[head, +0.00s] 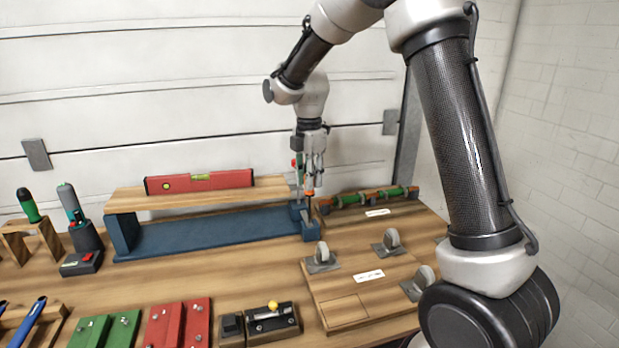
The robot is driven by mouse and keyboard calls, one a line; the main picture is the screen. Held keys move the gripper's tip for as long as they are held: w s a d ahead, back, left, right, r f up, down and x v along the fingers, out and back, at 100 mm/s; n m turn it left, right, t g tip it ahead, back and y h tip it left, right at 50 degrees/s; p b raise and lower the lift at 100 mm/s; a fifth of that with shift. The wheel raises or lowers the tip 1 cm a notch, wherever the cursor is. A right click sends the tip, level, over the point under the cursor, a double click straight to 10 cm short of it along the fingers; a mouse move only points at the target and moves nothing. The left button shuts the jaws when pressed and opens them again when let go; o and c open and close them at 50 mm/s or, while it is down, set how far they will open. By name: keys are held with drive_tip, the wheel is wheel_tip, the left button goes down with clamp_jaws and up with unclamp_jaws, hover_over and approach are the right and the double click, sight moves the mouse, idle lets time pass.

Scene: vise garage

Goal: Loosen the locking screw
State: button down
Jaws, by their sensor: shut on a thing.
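My gripper (312,172) points down at the right end of a long blue metal frame (215,228). It is shut on a small tool with an orange part (309,184), which looks like a screwdriver. The tool's thin dark lower end reaches down to the blue bracket (311,230) at the frame's right end. The locking screw cannot be made out; the bracket and tool tip are small here. I cannot tell whether the tip touches a screw.
Right of my gripper is a wooden rack with a green bar (370,196). A wooden board with grey casters (345,300) stands in front. A charger with tools (84,240) is at left.

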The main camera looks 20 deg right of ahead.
drive_tip(key=n, duration=0.4)
drive_tip(key=shift+s+f+n, duration=0.1)
drive_tip(key=shift+f+n, duration=0.05)
drive_tip(key=shift+n, duration=0.15)
drive_tip(key=shift+r, duration=0.35)
drive_tip(key=m, duration=0.6)
drive_tip(key=shift+r+m, duration=0.1)
drive_tip(key=shift+m, duration=0.2)
drive_tip(key=m, duration=0.7)
drive_tip(key=shift+m, duration=0.4)
drive_tip(key=m, duration=1.1)
